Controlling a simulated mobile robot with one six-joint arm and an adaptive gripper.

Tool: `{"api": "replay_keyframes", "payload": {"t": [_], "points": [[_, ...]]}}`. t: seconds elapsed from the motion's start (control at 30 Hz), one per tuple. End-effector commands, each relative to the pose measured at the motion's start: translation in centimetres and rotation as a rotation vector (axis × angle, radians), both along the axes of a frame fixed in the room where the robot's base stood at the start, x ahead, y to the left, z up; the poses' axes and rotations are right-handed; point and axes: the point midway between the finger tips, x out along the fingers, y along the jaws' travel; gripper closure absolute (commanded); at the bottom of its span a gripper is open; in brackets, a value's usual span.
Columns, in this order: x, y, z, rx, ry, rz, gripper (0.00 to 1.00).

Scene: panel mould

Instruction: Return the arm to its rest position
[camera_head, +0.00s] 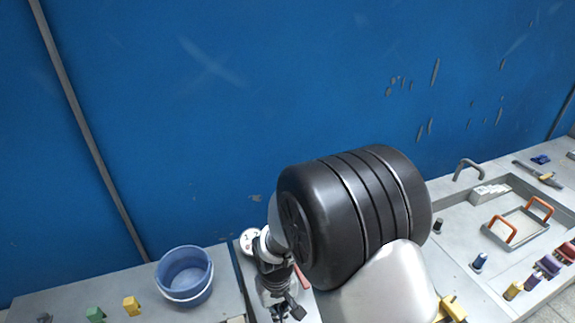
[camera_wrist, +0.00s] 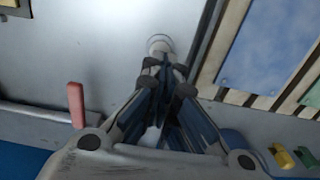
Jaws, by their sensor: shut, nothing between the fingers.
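My arm, with its black joint and silver link, fills the middle of the head view. My gripper (camera_head: 287,307) hangs at the end of it, over the grey bench top (camera_head: 245,272), to the right of the blue bucket. In the wrist view my gripper (camera_wrist: 164,68) has its two fingers drawn together, with nothing held between them. A small round white piece (camera_wrist: 160,43) shows just beyond the fingertips; I cannot tell how far it is below them. My arm hides part of the bench in the head view.
A blue bucket (camera_head: 185,275) stands at left, near a yellow block (camera_head: 132,306) and a green block (camera_head: 95,314). A red handle (camera_wrist: 76,105) stands beside the gripper. At right are a tray with orange handles (camera_head: 517,226) and several coloured pieces. A blue wall (camera_head: 180,120) rises behind.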

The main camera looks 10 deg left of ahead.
Motion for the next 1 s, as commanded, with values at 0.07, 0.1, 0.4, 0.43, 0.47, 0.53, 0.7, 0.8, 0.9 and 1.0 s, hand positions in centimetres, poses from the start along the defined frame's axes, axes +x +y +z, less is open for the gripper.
{"api": "replay_keyframes", "payload": {"t": [0.07,0.1,0.4,0.43,0.47,0.53,0.7,0.8,0.9,1.0], "points": [[0.2,-0.2,0.5,0.003,-0.005,-0.005,1.00],[0.3,-0.5,1.1,0.006,-0.010,-0.012,1.00],[0.8,-7.7,13.0,0.060,-0.111,-0.161,1.00],[0.5,-8.6,14.2,0.065,-0.123,-0.179,1.00],[0.2,-9.6,15.3,0.069,-0.136,-0.197,1.00],[-0.8,-11.8,17.9,0.080,-0.165,-0.239,1.00],[-4.4,-16.7,22.8,0.099,-0.240,-0.340,1.00],[-7.1,-19.2,24.8,0.106,-0.284,-0.399,1.00],[-9.8,-21.2,26.1,0.109,-0.326,-0.454,1.00],[-12.1,-22.5,26.7,0.111,-0.360,-0.497,1.00]]}}
